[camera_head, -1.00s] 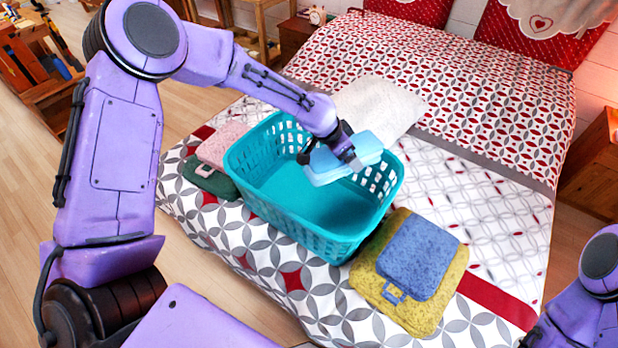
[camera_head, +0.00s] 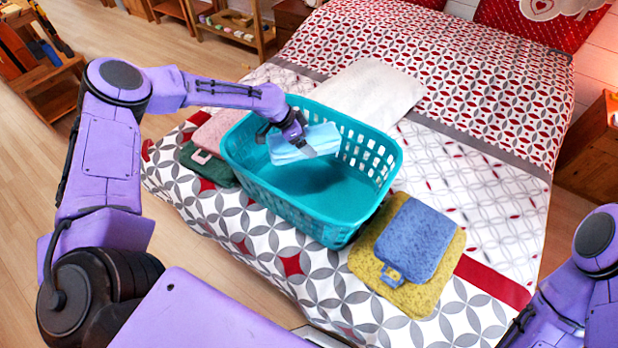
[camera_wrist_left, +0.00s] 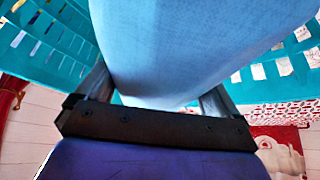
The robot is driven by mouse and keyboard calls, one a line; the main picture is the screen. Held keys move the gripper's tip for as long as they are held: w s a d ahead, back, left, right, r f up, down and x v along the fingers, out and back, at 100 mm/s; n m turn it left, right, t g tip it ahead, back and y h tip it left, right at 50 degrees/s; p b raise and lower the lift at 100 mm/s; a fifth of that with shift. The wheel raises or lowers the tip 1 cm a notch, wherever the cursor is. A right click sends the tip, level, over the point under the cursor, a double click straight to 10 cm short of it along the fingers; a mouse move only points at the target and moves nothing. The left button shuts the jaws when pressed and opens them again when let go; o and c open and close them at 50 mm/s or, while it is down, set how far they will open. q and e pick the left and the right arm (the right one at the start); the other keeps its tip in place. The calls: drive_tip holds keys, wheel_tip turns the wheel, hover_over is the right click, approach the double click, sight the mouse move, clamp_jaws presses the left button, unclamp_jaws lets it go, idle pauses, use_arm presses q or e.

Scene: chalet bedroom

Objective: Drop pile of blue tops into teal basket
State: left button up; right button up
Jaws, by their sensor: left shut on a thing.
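The teal basket (camera_head: 290,208) stands on the bed, with slotted walls and an open top. My left gripper (camera_head: 293,143) is inside the basket's opening, near its back left part. It is shut on a light blue folded pile of tops (camera_head: 306,146), which hangs over the basket floor. In the left wrist view the pile (camera_wrist_left: 185,45) fills the space between the fingers, with teal basket walls (camera_wrist_left: 50,45) on both sides. Whether the pile touches the basket floor I cannot tell. My right arm shows at the right edge of the head view, but its gripper is out of sight.
A darker blue folded pile (camera_head: 418,238) lies on a yellow one (camera_head: 437,287) right of the basket. Pink (camera_head: 214,131) and green (camera_head: 209,167) piles lie to its left. A white folded cloth (camera_head: 372,92) lies behind it. The patterned bed is clear farther right.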

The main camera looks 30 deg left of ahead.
use_arm(q)
drive_tip(key=shift+d, duration=0.1)
drive_tip(key=o, duration=0.9)
drive_tip(key=shift+o, duration=0.2)
drive_tip(key=b+v, duration=0.1)
drive_tip(key=v, duration=0.9)
drive_tip(key=shift+s+r, duration=0.2)
